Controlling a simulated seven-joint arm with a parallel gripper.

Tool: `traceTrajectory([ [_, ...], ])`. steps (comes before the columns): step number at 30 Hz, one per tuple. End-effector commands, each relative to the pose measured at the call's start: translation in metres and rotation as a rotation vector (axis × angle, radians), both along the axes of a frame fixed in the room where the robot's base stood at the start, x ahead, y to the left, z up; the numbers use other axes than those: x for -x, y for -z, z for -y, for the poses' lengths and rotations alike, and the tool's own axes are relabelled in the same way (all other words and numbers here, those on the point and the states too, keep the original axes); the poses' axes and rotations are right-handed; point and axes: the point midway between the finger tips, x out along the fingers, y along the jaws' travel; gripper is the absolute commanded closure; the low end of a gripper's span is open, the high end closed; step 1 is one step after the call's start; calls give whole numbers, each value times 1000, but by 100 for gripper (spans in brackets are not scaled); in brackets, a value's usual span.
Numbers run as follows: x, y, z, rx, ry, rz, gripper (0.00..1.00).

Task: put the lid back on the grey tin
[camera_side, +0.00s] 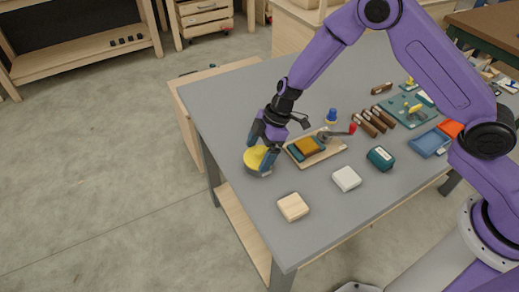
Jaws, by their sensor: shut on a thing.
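A round yellow lid (254,157) is at the left edge of the grey table. My gripper (266,158) points down over it and is shut on it, with the fingers covering its right side. A small grey strip, which looks like the side of the grey tin (262,173), shows just below the lid. Most of the tin is hidden by the lid and my fingers. I cannot tell whether the lid touches the tin's rim or sits slightly above it.
Right of my gripper is a wooden board (326,153) with a yellow-brown block. A beige block (293,207), a white block (346,179) and a dark teal object (380,157) stand nearer the front. Tools and trays fill the table's right side. The front left corner is clear.

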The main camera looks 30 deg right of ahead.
Motion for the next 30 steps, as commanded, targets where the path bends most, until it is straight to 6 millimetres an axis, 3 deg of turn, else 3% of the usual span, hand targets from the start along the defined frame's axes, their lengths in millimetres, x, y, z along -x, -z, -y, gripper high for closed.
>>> traceTrajectory([
  [12, 0, 1, 0, 0, 0, 0, 36],
  [13, 0, 1, 0, 0, 0, 0, 4],
  [14, 0, 1, 0, 0, 0, 0, 0],
  [30, 0, -7, 0, -1, -1, 1, 0],
])
